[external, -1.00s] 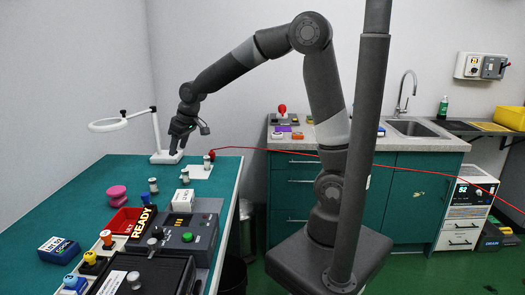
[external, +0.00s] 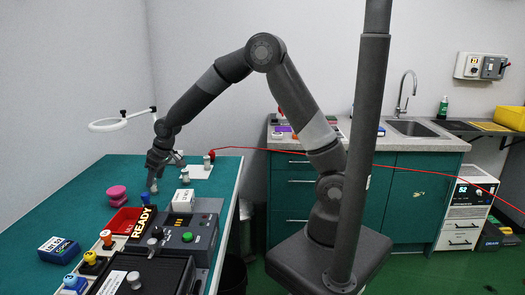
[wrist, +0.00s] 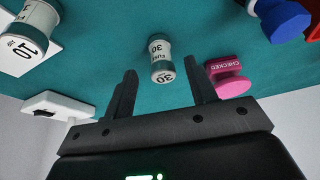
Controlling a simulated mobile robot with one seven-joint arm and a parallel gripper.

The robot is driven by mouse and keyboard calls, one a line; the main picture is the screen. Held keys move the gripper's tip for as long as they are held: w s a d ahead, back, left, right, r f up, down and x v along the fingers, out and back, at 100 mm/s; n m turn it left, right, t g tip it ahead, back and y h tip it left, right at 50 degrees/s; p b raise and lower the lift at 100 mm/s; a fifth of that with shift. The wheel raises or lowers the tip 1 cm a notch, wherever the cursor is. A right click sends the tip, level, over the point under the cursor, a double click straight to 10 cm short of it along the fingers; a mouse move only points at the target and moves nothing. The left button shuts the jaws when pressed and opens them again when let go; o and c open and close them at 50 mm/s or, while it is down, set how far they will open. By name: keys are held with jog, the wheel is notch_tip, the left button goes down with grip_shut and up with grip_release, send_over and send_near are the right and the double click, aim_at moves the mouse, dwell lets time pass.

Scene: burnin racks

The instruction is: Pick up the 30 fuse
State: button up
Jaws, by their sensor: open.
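The 30 fuse (wrist: 161,60), a small pale cylinder with a dark grey-green end and "FUSE 30" on its side, stands on the green bench. In the wrist view it is ahead of my gripper (wrist: 160,70), roughly centred between the two spread fingers. The fingers are open and empty. In the external view my gripper (external: 155,174) points down just above the fuse (external: 153,186), whose top is partly hidden by it. I cannot tell whether the fingertips reach past its top.
A fuse marked 10 (wrist: 28,35) stands on a white plate. A pink "CHECKED" stamp (wrist: 228,80) is close to my right finger in the wrist view. A blue-topped piece (wrist: 284,20) lies beyond. The red tray (external: 124,221) and black READY device (external: 180,230) are nearby.

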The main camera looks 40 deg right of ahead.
jog(key=x, duration=0.3)
jog(key=shift+a+f, duration=0.2)
jog(key=shift+f, duration=0.05)
jog(key=shift+w, duration=0.1)
jog(key=shift+c, duration=0.4)
jog(key=c, duration=1)
jog(key=shift+r, duration=0.1)
